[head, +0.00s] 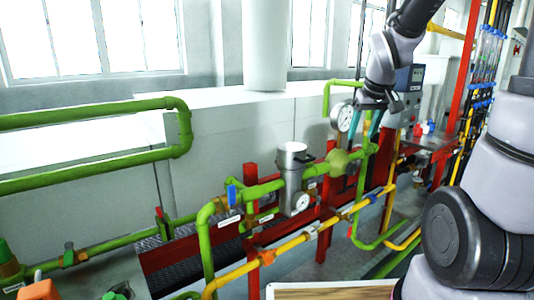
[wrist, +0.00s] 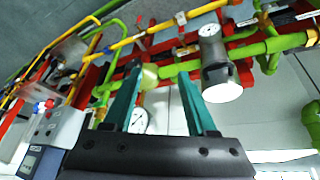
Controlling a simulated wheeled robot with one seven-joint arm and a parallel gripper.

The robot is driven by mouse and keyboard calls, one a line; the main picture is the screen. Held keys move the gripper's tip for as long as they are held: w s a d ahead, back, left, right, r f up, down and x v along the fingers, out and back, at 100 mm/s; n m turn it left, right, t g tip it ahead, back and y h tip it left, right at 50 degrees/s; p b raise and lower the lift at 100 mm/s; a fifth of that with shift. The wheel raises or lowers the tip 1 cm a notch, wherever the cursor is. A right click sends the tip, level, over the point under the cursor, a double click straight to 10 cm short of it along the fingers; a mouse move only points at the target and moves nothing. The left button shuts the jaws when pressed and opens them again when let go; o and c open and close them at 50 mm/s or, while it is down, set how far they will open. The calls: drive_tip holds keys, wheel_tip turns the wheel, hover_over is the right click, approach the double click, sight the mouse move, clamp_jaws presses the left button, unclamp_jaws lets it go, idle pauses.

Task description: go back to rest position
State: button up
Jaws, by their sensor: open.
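My gripper (head: 371,128) hangs from my arm at the upper right of the head view, pointing down over the pipework. In the wrist view its two teal fingers (wrist: 160,73) stand well apart, with nothing held between them. Behind the fingers runs a green pipe with a pale green round fitting, which shows in the head view (head: 339,162) just below and left of the fingers. Whether the fingers touch any pipe cannot be told.
A round gauge (head: 342,117) is close beside my gripper. A grey metal cylinder (head: 292,165) stands on the green pipe to the left. Yellow pipes (head: 290,245) and red posts (head: 253,230) are lower. A grey control box (head: 409,88) is behind, right.

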drive_tip(key=s+r+m+t+y, duration=0.1)
drive_tip(key=s+r+m, duration=0.1)
drive_tip(key=s+r, duration=0.3)
drive_tip(key=s+a+r+m+y, duration=0.1)
drive_tip(key=s+r+m, duration=0.2)
drive_tip(key=s+r, duration=0.3)
drive_tip(key=s, duration=0.4)
drive_tip(key=shift+s+a+t, duration=0.3)
drive_tip(key=shift+s+t, duration=0.1)
